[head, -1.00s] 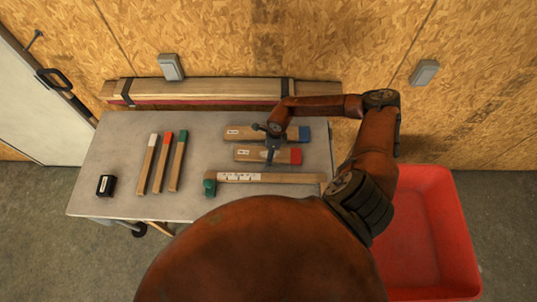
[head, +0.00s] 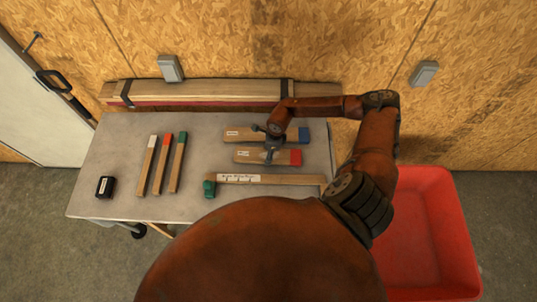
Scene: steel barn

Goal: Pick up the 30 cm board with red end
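A board with a red end (head: 295,157) lies flat on the grey table, its red end to the right and a small label at its left. My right gripper (head: 269,153) points down over the middle of this board and hides part of it. I cannot tell whether its fingers are open or closed, or whether they touch the board. A second, narrower board with a red end (head: 163,162) lies at the left, between a white-ended board (head: 146,165) and a green-ended board (head: 178,162). My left gripper is not in view.
A blue-ended board (head: 243,133) lies just behind. A long labelled strip (head: 285,179) with a green end piece lies in front. Strapped planks (head: 210,90) line the wall. A black block (head: 105,187) sits at left; a red bin (head: 440,230) stands right. The table's middle is clear.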

